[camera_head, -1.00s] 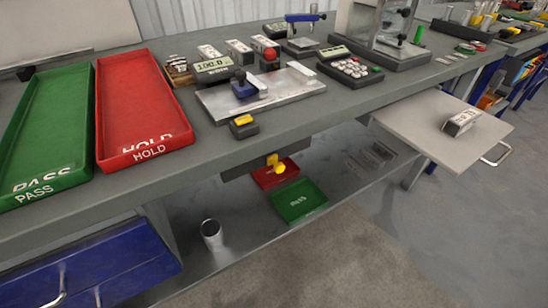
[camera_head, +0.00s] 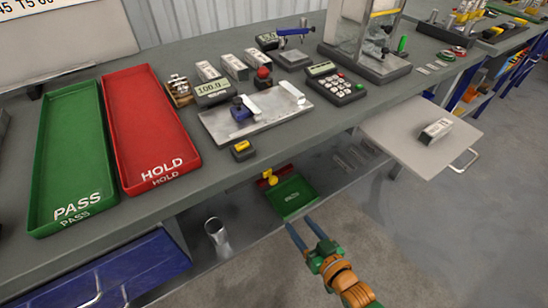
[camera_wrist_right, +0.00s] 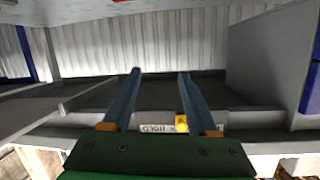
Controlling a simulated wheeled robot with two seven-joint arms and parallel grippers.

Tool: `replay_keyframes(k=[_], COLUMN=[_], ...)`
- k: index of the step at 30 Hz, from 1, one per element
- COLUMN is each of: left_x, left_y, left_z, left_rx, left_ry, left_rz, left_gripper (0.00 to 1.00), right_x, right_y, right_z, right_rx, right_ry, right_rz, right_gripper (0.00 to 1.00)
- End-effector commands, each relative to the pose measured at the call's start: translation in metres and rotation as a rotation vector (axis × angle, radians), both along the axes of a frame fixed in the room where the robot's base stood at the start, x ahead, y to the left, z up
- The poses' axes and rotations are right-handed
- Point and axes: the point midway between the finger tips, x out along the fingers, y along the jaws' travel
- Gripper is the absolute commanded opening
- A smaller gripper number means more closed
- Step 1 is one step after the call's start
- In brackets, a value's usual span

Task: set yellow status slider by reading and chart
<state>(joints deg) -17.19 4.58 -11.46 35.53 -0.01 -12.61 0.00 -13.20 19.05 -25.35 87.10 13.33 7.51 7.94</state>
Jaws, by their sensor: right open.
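The yellow slider knob (camera_head: 271,181) sits below the bench's front edge, above the lower shelf. It also shows in the right wrist view (camera_wrist_right: 182,122), next to a white strip lettered HOLD (camera_wrist_right: 157,128). The display (camera_head: 211,88) on the bench appears to read 100.0. A white board (camera_head: 50,35) at the top left carries some figures, mostly cut off; whether it is the chart I cannot tell. My right gripper (camera_head: 301,223) is open and empty, in front of and below the knob, apart from it. Its fingers also show in the right wrist view (camera_wrist_right: 160,73).
A green PASS tray (camera_head: 50,150) and red HOLD tray (camera_head: 148,130) lie on the bench. A metal plate (camera_head: 225,128) and a small dark block with a yellow top (camera_head: 242,147) lie right of them. A pull-out board (camera_head: 390,130) juts out right.

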Motion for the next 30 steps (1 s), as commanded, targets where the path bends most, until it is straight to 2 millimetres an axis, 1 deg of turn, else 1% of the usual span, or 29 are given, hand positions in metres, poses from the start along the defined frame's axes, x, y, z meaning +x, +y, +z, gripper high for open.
replay_keyframes(k=[1,3,4,6,8,13,17,21,26,29,30], left_x=[0.000,0.000,0.000,0.000,0.000,0.000,0.000,0.000,0.000,0.000,0.000], left_y=[0.000,0.000,0.000,0.000,0.000,0.000,0.000,0.000,0.000,0.000,0.000], left_z=[0.021,0.026,0.027,0.027,0.026,0.022,0.020,0.020,0.021,0.020,0.020], left_rx=[0.000,0.000,0.000,0.000,0.000,0.000,0.000,0.000,0.000,0.000,0.000], left_ry=[0.000,0.000,0.000,0.000,0.000,0.000,0.000,0.000,0.000,0.000,0.000], left_rz=[0.000,0.000,0.000,0.000,0.000,0.000,0.000,0.000,0.000,0.000,0.000], left_gripper=[0.79,0.79,0.79,0.79,0.79,0.79,0.79,0.79,0.79,0.79,0.79], right_x=[0.005,0.008,0.007,0.009,0.015,0.046,0.062,0.069,0.069,0.068,0.068], right_y=[0.012,0.024,0.028,0.033,0.038,0.055,0.065,0.069,0.068,0.068,0.068], right_z=[0.053,0.094,0.106,0.119,0.122,0.119,0.118,0.118,0.118,0.118,0.118], right_rx=[0.056,0.125,0.146,0.175,0.182,0.182,0.180,0.178,0.178,0.178,0.178], right_ry=[-0.076,-0.155,-0.178,-0.208,-0.216,-0.216,-0.214,-0.211,-0.210,-0.210,-0.210], right_rz=[0.030,0.061,0.071,0.084,0.086,0.084,0.084,0.084,0.084,0.084,0.084], right_gripper=[0.59,0.59,0.59,0.59,0.59,0.59,0.59,0.59,0.59,0.35,0.24])
